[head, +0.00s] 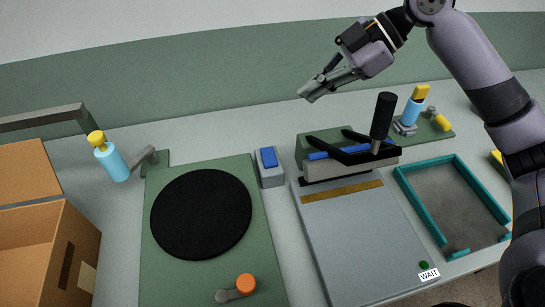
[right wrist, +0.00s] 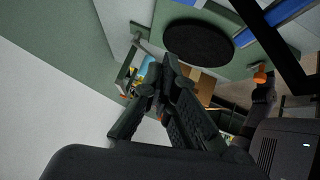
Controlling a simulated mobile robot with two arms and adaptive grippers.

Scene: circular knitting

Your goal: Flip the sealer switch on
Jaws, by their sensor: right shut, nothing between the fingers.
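The grey sealer (head: 355,235) stands right of centre in the head view, with a black upright handle (head: 383,115) on its rear bar. Its front right corner has a dark green round spot (head: 424,265) and a "WAIT" label (head: 429,274). A small grey box with a blue rocker-like top (head: 268,158) sits left of the sealer's rear; I cannot tell if it is the sealer's switch. My right gripper (head: 308,92) is shut and empty, above and behind the sealer, apart from everything. Its fingers show in the right wrist view (right wrist: 166,68). My left gripper is not in view.
A green board with a black disc (head: 201,214) and orange knob (head: 245,284) lies left. A cardboard box (head: 50,250) and blue bottle (head: 112,162) stand further left. A teal-framed tray (head: 470,215) lies right. Another blue bottle (head: 412,110) stands behind the tray.

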